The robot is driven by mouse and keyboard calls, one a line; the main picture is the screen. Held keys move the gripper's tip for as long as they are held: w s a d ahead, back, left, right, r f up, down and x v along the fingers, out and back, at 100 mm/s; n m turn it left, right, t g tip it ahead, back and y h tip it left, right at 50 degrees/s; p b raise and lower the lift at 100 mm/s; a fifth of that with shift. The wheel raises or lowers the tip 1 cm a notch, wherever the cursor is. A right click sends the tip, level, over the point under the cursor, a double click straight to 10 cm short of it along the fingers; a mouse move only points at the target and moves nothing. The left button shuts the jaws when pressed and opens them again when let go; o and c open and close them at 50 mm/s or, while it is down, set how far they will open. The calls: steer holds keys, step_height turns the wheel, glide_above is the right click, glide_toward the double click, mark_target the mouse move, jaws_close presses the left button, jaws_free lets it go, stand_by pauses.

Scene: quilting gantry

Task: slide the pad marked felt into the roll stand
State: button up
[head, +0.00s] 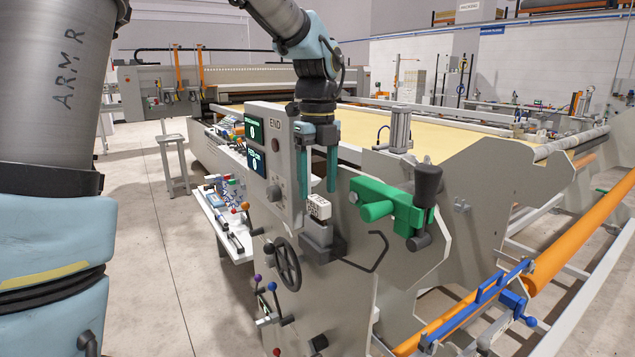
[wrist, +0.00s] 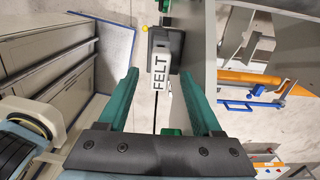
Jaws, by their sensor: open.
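A small pale block with dark lettering (head: 319,206) sits on a dark grey bracket (head: 318,240) at the machine's near end panel. In the wrist view its white face reads FELT (wrist: 158,72), with a grey body (wrist: 165,40) beyond it. My gripper (head: 317,190) is open, its two teal fingers pointing down just above the pale block. In the wrist view the FELT face shows between the fingertips (wrist: 159,76), with gaps on both sides and nothing held. I cannot tell for certain which part is the roll stand.
A green clamp with a black knob (head: 395,205) sticks out just right of the block. A bent dark rod (head: 372,255) is below it. A control box marked END (head: 272,160) stands close left, above a handwheel (head: 287,262). Open floor (head: 160,260) lies left.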

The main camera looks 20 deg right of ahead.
step_height(320, 180, up, 11)
steer(key=b, duration=0.2)
stand_by(0.4)
steer(key=shift+f, duration=0.1)
stand_by(0.4)
